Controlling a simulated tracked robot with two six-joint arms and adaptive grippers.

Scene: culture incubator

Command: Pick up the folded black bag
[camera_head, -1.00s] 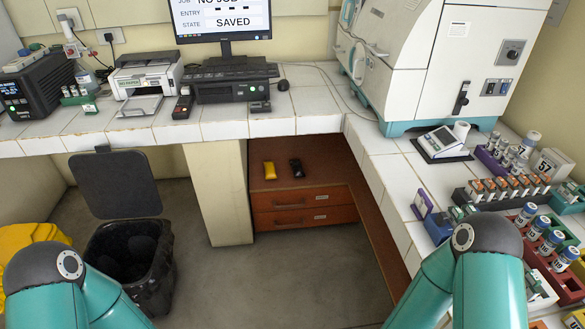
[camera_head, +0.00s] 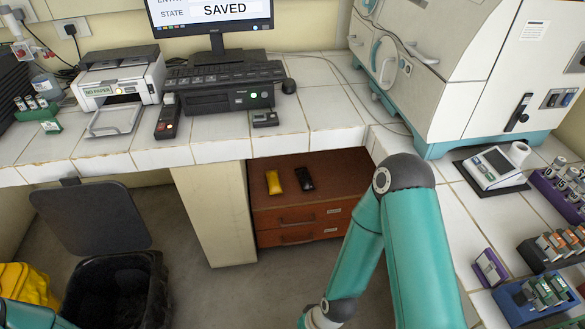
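The folded black bag (camera_head: 304,178) is a small dark bundle on top of the low brown drawer cabinet (camera_head: 330,165), under the counter. A folded yellow bag (camera_head: 273,182) lies just to its left, apart from it. My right arm comes in at the lower right and bends down in front of the counter, to the right of the cabinet. Its gripper is below the picture edge. Only a bit of my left arm shows at the lower left corner; its gripper is out of view.
The white tiled counter (camera_head: 222,147) overhangs the cabinet. A beige pillar (camera_head: 215,212) stands left of the cabinet. A black bin (camera_head: 115,290) with its lid raised stands at the lower left. Racks and a small device (camera_head: 490,168) crowd the right counter. The floor before the drawers is open.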

